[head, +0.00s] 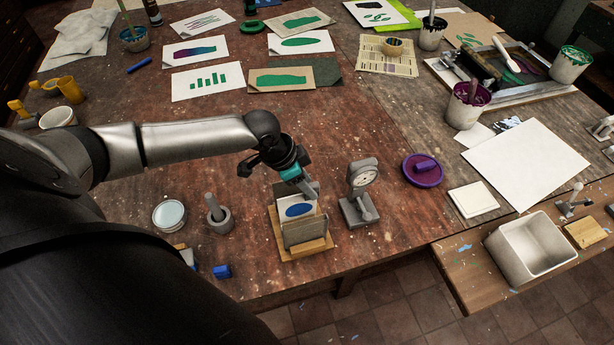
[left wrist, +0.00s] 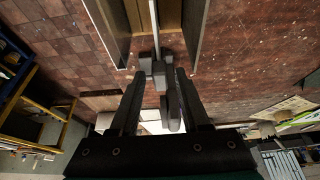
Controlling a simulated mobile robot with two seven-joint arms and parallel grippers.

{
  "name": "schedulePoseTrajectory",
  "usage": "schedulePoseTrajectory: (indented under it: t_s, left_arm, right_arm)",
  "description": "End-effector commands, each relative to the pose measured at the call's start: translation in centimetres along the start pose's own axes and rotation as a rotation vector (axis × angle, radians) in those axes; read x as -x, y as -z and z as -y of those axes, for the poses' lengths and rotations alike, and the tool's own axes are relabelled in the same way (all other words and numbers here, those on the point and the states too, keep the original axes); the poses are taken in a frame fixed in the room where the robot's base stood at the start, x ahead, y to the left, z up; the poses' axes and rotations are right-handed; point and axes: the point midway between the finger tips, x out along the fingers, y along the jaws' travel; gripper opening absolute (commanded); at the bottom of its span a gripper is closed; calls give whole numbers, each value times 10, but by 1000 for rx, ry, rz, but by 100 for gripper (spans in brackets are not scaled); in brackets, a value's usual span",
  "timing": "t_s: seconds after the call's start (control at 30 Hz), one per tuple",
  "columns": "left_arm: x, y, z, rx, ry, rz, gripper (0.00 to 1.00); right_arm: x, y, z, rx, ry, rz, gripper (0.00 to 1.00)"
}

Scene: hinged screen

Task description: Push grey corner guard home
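A small wooden stand (head: 288,246) on the near part of the table holds upright grey panels (head: 304,230) and a white card with a blue oval (head: 299,210). My left gripper (head: 311,191) reaches down at the stand's upper right corner. In the left wrist view, a grey blocky piece, seemingly the corner guard (left wrist: 158,72), sits at the end of a thin upright edge. The left fingers (left wrist: 160,86) lie on either side of it; whether they grip it is unclear. In the head view the guard cannot be told apart from the fingertips. My right gripper is out of view.
A grey dial gauge (head: 361,190) stands close to the right of the stand. A purple lid (head: 423,170) lies beyond the gauge.

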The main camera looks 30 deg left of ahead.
Motion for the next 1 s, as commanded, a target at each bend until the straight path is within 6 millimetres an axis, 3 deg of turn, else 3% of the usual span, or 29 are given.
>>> schedulePoseTrajectory:
  t_s: [0.53, 0.8, 1.0]
  left_arm:
    - [2, 1, 0, 0, 0, 0, 55]
    - [26, 11, 0, 0, 0, 0, 55]
    - [41, 18, 0, -2, 1, -1, 55]
  right_arm:
    - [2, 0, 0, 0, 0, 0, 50]
    - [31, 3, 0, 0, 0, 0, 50]
    - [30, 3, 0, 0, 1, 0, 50]
